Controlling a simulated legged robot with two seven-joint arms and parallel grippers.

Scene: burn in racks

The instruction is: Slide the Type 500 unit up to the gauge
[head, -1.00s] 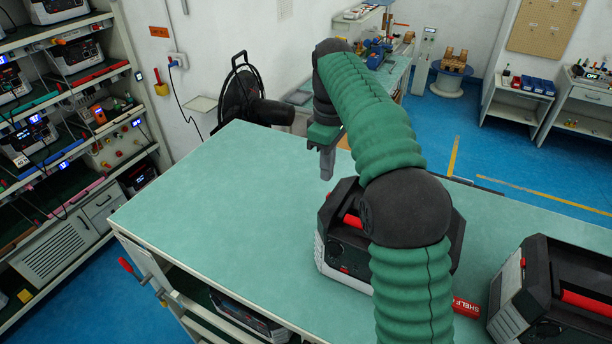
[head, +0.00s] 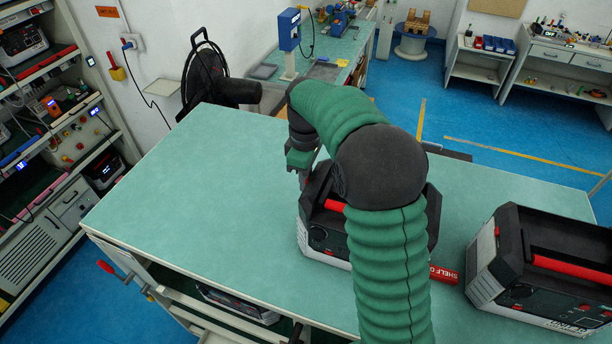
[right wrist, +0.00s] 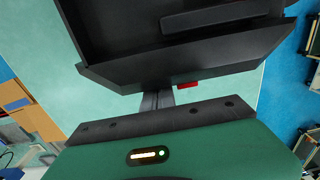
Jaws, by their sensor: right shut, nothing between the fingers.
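Two black and grey power units with red handles stand on the green-topped table. The nearer-to-centre unit (head: 322,232) is partly hidden behind my right arm; the other unit (head: 540,262) stands to its right. I cannot read which is the Type 500. My right gripper (head: 304,182) is shut and empty, low at the centre unit's far left corner. In the right wrist view its fingers (right wrist: 157,100) are close against a dark unit body (right wrist: 180,45); contact is unclear.
The table top (head: 200,190) is clear to the left of the centre unit. A rack with instruments (head: 60,130) stands at the left, and a black fan (head: 207,75) stands behind the table. Another unit (head: 238,303) sits on a shelf under the table.

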